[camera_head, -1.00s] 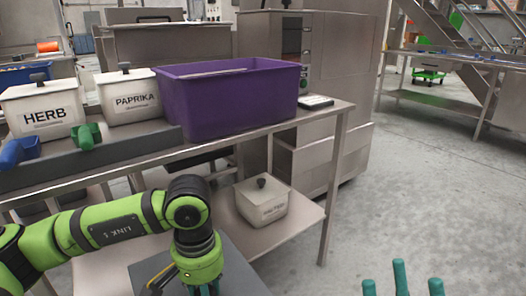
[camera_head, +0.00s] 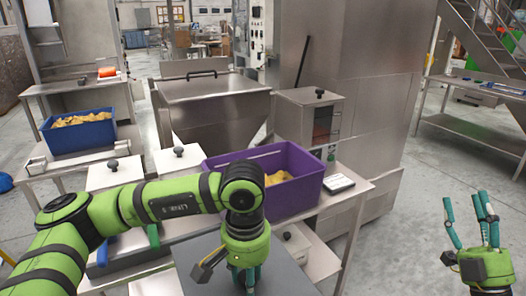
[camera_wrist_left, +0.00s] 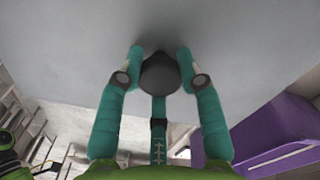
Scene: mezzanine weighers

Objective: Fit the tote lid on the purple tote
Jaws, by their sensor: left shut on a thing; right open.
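The purple tote (camera_head: 300,196) stands open on the steel table, with yellowish pieces inside; its side also shows at the right of the left wrist view (camera_wrist_left: 275,130). The tote lid (camera_head: 205,268) is a flat grey panel in front of the tote and apart from it. My left gripper (camera_head: 250,280) points down over the lid. In the left wrist view its teal fingers (camera_wrist_left: 160,70) are shut around the lid's dark knob (camera_wrist_left: 160,75). My right gripper (camera_head: 472,208) is open and empty, fingers up, at the lower right over the floor.
Two white lidded bins (camera_head: 180,157) stand left of the tote. A small scale-like device (camera_head: 338,183) lies right of it. A blue tote (camera_head: 78,133) with yellowish pieces is on a table at the far left. The floor at right is clear.

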